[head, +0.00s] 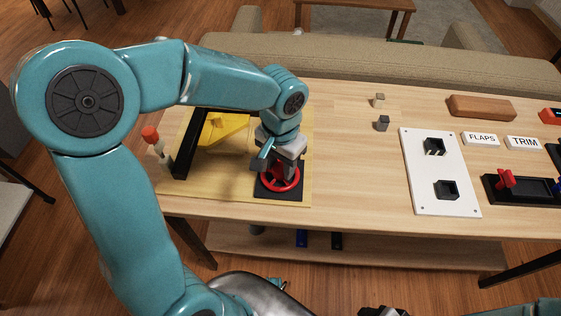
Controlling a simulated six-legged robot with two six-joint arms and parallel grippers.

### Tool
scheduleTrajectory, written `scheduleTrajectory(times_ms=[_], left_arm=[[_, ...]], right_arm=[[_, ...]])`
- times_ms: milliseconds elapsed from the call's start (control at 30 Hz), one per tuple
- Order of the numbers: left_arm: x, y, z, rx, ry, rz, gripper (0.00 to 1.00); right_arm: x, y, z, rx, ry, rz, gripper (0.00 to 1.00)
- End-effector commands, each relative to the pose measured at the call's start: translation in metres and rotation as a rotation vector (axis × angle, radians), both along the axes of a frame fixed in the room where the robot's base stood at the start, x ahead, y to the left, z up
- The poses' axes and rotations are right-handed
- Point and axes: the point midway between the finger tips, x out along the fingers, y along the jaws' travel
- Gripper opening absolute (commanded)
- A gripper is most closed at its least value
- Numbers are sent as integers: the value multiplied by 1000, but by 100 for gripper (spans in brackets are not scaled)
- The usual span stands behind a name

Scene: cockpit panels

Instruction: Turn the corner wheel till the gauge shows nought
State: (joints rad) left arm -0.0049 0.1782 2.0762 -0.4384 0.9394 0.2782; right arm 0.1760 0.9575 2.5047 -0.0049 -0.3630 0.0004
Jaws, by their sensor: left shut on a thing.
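The red wheel (294,184) lies flat on a black square base (265,193) at the table's near left corner. My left gripper (279,170) comes down on it from above and is shut on it, hiding the wheel's middle and far side. A yellow piece (222,131) with a black upright panel (188,145) stands left of the wheel. It may be the gauge, but I see no readable scale or pointer, and my arm covers part of it. A dark part at the bottom edge may be my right gripper (384,311); its jaws cannot be made out.
A red-topped stick (152,140) stands at the table's left edge. A white panel (427,197) with two black sockets, small grey cubes (382,123), FLAPS (481,139) and TRIM (524,143) labels and a red lever (506,180) are to the right. The table middle is clear.

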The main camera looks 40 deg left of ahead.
Motion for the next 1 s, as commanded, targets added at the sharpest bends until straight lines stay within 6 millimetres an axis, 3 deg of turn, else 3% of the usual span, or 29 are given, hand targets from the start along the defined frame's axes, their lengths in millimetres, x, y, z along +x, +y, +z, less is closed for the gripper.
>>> scheduleTrajectory(times_ms=[100,133,200,467,600,767,1000], left_arm=[[4,1,4,1,-16,1,9],[4,1,4,1,-16,1,43],[3,1,3,1,-14,0,65],[2,0,2,0,-7,0,65],[2,0,10,1,-7,0,65],[2,0,44,0,-12,0,65],[2,0,109,0,-12,0,65]], right_arm=[[0,0,1,0,0,0,57],[0,0,1,0,0,0,57],[0,0,1,0,0,0,57],[0,0,0,0,0,0,57],[0,0,3,0,0,0,57],[0,0,10,0,0,0,57],[0,0,21,0,0,0,57]])
